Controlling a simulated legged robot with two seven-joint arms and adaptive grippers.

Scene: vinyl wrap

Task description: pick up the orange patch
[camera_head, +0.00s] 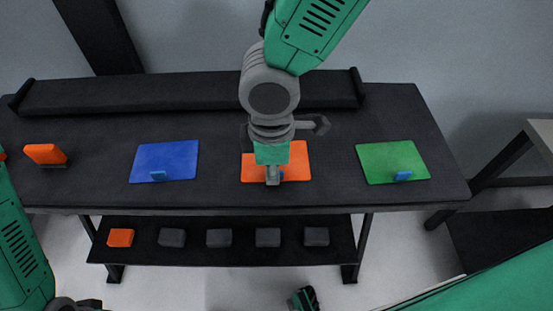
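The orange patch (299,158) is a flat orange sheet at the middle of the dark table (225,186). A small blue piece (281,176) shows at its front edge. My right gripper (272,176) points down over the patch's front part, next to the blue piece. It is seen edge-on, and its wrist and green part cover the middle of the patch. I cannot tell whether its fingers are open or shut, or whether they touch the patch.
A blue sheet (170,158) lies left and a green sheet (388,157) right. An orange block (45,154) is at the far left. The lower shelf (205,255) holds an orange block (120,238) and several dark blocks.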

